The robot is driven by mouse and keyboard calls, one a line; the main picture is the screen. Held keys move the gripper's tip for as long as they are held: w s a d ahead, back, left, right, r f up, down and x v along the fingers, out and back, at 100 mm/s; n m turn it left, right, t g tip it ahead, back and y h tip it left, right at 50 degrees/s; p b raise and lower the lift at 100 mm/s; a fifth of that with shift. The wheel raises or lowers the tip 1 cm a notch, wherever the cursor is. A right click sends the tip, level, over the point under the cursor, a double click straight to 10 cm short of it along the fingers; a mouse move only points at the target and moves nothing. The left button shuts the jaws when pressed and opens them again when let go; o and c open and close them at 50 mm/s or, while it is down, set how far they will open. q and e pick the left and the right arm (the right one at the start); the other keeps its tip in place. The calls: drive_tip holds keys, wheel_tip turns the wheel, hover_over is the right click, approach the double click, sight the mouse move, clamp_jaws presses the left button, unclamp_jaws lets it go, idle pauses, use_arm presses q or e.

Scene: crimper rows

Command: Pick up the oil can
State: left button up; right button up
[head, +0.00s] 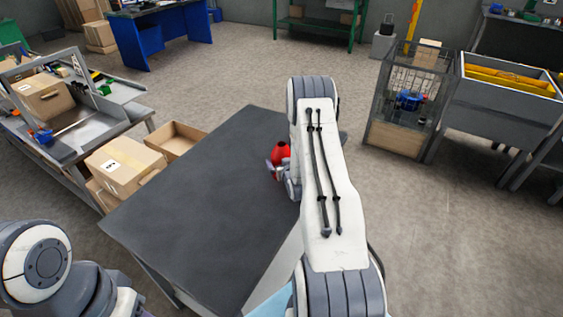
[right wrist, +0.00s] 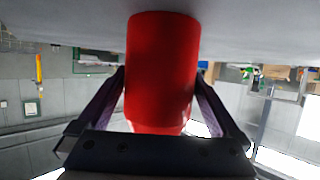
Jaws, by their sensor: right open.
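The red oil can (head: 281,152) stands on the dark grey table near its right side, partly hidden behind my right arm in the head view. In the right wrist view the oil can (right wrist: 161,70) is a plain red cylinder in the middle, with a narrower end towards the gripper body. My right gripper (right wrist: 161,82) is open, with one finger on each side of the can. In the head view my right gripper (head: 277,166) is low at the can and mostly hidden by my arm. My left arm is at the lower left; its gripper does not show.
The dark table top (head: 205,200) is otherwise bare. Cardboard boxes (head: 125,165) and an open carton (head: 174,140) are beyond its left edge. A wire cage (head: 412,95) and a grey bin with yellow parts (head: 505,105) stand at the right, across open floor.

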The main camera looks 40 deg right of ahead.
drive_tip(key=c, duration=1.3)
drive_tip(key=shift+o, duration=0.2)
drive_tip(key=shift+r, duration=0.2)
drive_tip(key=shift+r+b, duration=0.4)
drive_tip(key=shift+r, duration=0.8)
drive_tip(key=s+d+r+b, duration=0.2)
drive_tip(key=s+d+r, duration=0.5)
drive_tip(key=d+r, duration=0.1)
drive_tip(key=shift+d, duration=0.55)
drive_tip(key=shift+s+r, duration=0.1)
